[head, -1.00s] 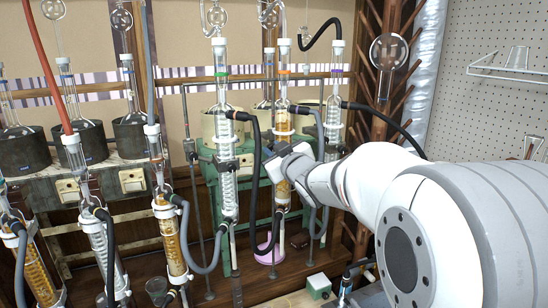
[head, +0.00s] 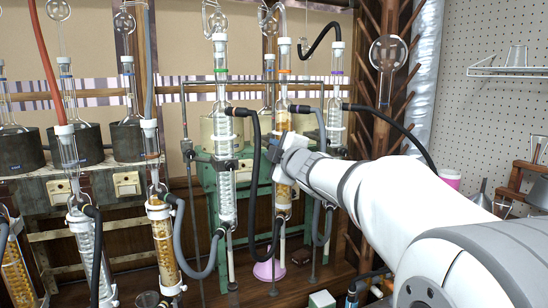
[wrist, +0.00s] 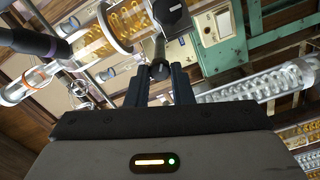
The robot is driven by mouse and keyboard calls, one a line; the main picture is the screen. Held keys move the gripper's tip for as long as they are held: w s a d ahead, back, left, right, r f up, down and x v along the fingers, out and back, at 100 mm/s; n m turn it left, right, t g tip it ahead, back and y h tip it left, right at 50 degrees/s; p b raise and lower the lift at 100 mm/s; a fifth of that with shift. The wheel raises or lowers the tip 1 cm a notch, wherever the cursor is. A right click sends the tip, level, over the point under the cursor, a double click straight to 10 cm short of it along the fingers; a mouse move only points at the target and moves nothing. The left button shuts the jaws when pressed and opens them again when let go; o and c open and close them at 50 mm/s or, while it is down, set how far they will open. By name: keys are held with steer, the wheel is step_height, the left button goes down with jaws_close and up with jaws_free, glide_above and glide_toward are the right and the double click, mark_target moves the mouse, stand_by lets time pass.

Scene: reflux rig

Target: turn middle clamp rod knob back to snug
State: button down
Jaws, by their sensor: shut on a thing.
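In the wrist view, the two dark fingers of my gripper (wrist: 161,80) are closed around a small dark knob (wrist: 159,70). A short dark stem (wrist: 160,47) runs from the knob to a dark clamp block (wrist: 172,14) beside a glass condenser with amber coils (wrist: 118,25). In the head view, my gripper (head: 279,150) is at the middle amber condenser (head: 283,197) of the right-hand rig, in front of its upper part. The knob is hidden there behind my gripper and wrist, so its turn angle cannot be read.
A clear-coil condenser (head: 227,190) with a dark hose (head: 255,160) stands just left of my gripper. Another condenser (head: 335,120) stands to the right. A green frame (head: 208,175) is behind. A pink-topped cup (head: 449,178) and glassware stand at the far right.

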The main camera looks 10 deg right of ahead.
steer(key=shift+r+n, duration=0.1)
steer(key=shift+n, duration=0.4)
steer(key=c, duration=1.3)
jaws_free()
steer(key=shift+o, duration=0.2)
steer(key=s+d, duration=0.1)
steer(key=s, duration=0.6)
steer(key=shift+s+d, duration=0.25)
steer(key=shift+s, duration=0.1)
